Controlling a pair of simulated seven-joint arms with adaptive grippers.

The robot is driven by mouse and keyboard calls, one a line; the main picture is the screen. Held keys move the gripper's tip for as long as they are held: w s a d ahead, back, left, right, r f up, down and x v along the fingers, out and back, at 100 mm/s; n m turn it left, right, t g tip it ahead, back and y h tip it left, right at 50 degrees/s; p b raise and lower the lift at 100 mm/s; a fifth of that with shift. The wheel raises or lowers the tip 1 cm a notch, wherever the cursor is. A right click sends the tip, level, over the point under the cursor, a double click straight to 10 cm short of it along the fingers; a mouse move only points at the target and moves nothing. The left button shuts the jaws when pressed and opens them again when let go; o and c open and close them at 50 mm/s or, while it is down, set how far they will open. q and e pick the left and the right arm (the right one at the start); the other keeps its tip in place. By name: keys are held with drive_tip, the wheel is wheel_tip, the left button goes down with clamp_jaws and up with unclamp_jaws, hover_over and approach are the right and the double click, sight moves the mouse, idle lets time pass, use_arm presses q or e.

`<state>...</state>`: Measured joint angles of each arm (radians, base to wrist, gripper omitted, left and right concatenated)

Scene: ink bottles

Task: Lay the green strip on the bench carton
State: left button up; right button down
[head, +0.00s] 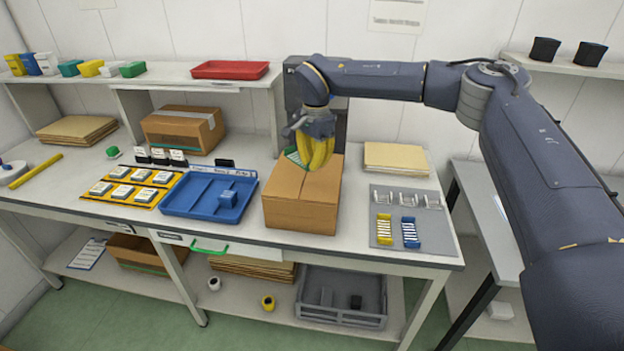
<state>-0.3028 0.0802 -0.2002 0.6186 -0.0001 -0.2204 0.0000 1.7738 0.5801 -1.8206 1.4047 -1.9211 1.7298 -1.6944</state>
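The bench carton (300,212) is a closed brown box at the middle of the bench, near its front edge. My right gripper (318,160) points down over the back of the carton's top, its yellow fingers close to the lid. A small green and white piece (293,156), possibly the green strip, shows at the left side of the fingers. I cannot tell whether it is held or lies on the carton. The fingers overlap in this view, so their opening is hidden. My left gripper is not in view.
A blue tray (180,208) stands left of the carton, and a grey mat (385,236) with small racks lies right of it. A taped carton (210,138) and a red tray (230,70) are behind. A curved green piece (210,249) is at the bench's front edge.

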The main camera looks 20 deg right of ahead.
sight(315, 190)
drive_tip(key=shift+m, duration=0.4)
drive_tip(key=shift+s+d+f, duration=0.1)
drive_tip(key=shift+f, duration=3.25)
drive_tip(key=shift+f, duration=0.55)
drive_tip(key=c, duration=1.5)
unclamp_jaws()
